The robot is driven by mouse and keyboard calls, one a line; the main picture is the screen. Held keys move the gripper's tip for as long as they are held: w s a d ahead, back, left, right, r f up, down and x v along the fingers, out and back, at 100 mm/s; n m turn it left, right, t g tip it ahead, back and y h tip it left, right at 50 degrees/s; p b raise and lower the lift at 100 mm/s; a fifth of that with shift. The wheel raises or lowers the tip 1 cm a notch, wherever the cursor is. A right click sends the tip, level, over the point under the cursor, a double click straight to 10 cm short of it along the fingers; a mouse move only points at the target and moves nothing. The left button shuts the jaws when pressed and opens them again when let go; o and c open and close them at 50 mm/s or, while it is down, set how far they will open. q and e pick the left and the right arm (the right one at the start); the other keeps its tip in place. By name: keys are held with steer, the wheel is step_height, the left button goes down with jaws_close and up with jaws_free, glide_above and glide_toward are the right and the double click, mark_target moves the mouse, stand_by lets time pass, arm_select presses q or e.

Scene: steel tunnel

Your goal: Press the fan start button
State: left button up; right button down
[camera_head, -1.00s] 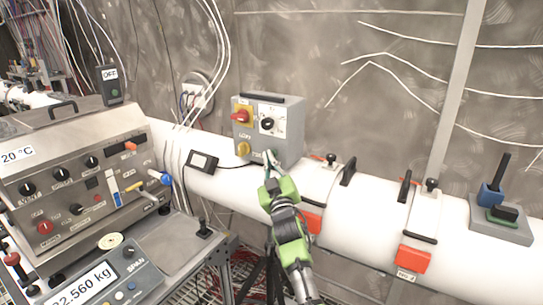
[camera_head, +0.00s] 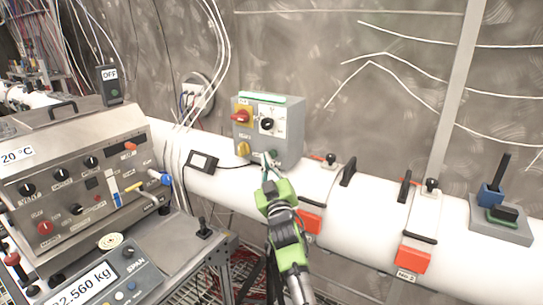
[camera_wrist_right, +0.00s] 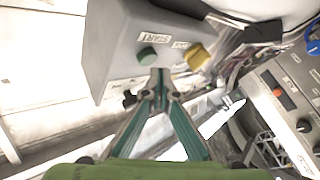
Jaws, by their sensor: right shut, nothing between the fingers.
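A grey control box (camera_head: 290,125) is on the white pipe by the wall. On its face are a red switch (camera_head: 240,116) on a yellow plate, a black knob (camera_head: 267,123) on a white plate, and a yellow knob (camera_head: 243,149). In the right wrist view a green button (camera_wrist_right: 147,56) sits beside a START label (camera_wrist_right: 155,37); in the head view my gripper hides it. My right gripper (camera_head: 268,158) is shut and empty. Its tips (camera_wrist_right: 160,78) are close to the button; I cannot tell if they touch it. A strip (camera_head: 262,98) on the box's top glows green. My left gripper is not in view.
A steel control panel (camera_head: 80,180) and a scale display (camera_head: 95,285) reading in kg stand at the left. The white pipe (camera_head: 370,215) carries orange-tagged clamps (camera_head: 412,258). A blue and green switch block (camera_head: 500,220) is at the right.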

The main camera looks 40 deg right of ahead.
steer(key=shift+s+a, duration=0.35)
steer(key=shift+a, duration=0.55)
steer(key=shift+s+a, duration=0.4)
steer(key=shift+a, duration=0.45)
steer(key=shift+s+a, duration=0.35)
steer(key=shift+a, duration=0.55)
